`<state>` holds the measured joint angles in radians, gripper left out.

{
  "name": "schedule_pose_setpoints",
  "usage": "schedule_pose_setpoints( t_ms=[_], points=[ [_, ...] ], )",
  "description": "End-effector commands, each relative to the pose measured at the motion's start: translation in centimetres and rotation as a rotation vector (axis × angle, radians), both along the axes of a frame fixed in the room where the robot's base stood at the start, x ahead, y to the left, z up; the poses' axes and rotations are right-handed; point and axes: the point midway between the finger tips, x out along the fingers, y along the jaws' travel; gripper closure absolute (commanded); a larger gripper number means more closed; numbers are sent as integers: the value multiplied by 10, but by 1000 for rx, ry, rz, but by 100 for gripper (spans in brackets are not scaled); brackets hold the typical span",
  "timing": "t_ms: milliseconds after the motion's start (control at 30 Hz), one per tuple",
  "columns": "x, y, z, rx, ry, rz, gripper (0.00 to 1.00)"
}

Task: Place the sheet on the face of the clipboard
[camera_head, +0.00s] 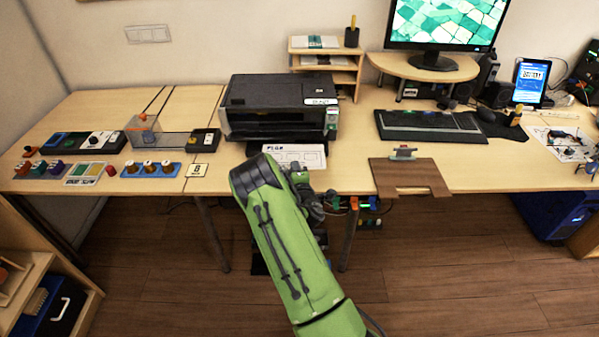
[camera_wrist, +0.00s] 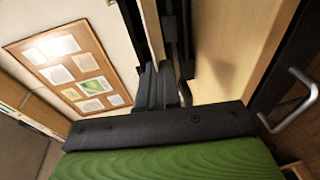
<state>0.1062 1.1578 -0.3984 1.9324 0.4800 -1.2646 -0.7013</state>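The white printed sheet (camera_head: 300,155) lies on the printer's front tray in the head view; its near part is hidden behind my arm. The brown clipboard (camera_head: 408,178) lies to the right, near the table's front edge, with a metal clip (camera_head: 403,153) at its far side. My gripper (camera_head: 299,172) is at the sheet's near edge, left of the clipboard. I cannot tell whether it touches the sheet. The wrist view shows dark finger parts (camera_wrist: 166,86), but neither the sheet nor the clipboard is clear there. The finger gap is not clear.
The black printer (camera_head: 280,105) stands behind the sheet. A keyboard (camera_head: 430,126) is behind the clipboard. Several small devices, such as a blue knob board (camera_head: 151,170), sit at left. Bare tabletop (camera_head: 350,150) lies between sheet and clipboard.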

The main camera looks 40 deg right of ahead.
Motion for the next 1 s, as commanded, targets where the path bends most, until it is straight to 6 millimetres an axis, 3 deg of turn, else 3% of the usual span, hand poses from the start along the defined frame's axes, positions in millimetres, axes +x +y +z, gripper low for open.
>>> schedule_pose_setpoints(
  t_ms=[300,467,567,767,900,1000],
  points=[
    [2,3,0,1,-1,2,100],
    [2,23,-7,6,1,47,100],
    [1,50,-14,7,0,108,100],
    [-12,145,-22,5,4,299,100],
    [-30,212,-11,7,3,409,100],
    [-43,246,1,6,1,452,100]
  ],
)
